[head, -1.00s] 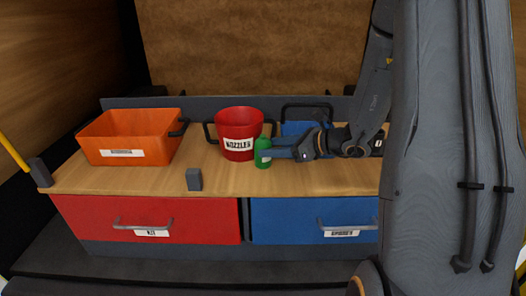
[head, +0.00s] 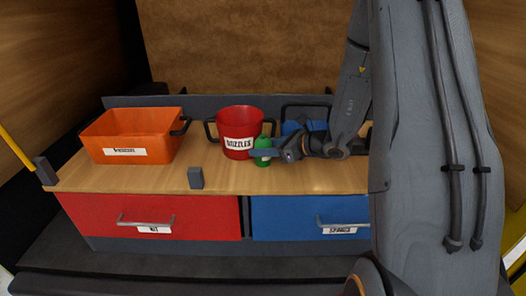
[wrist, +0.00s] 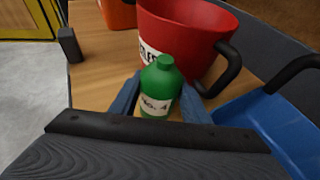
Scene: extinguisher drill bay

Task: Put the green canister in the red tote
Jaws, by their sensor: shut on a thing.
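The green canister (head: 262,151) stands upright on the wooden bench top, just in front of the red tote. In the wrist view the canister (wrist: 160,88) shows a white label and sits between the two blue fingers. My gripper (head: 262,154) reaches in from the right and is shut on the canister; in the wrist view my gripper (wrist: 160,100) has a finger on each side of it. The red tote (head: 240,122), labelled NOZZLES, is a round bucket with dark side handles, and it also shows behind the canister in the wrist view (wrist: 190,30).
An orange bin (head: 128,136) stands at the left of the bench. A blue container (head: 300,127) is behind my arm, right of the red tote. A small grey block (head: 195,178) is near the front edge. Red (head: 150,215) and blue (head: 310,215) drawers are below.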

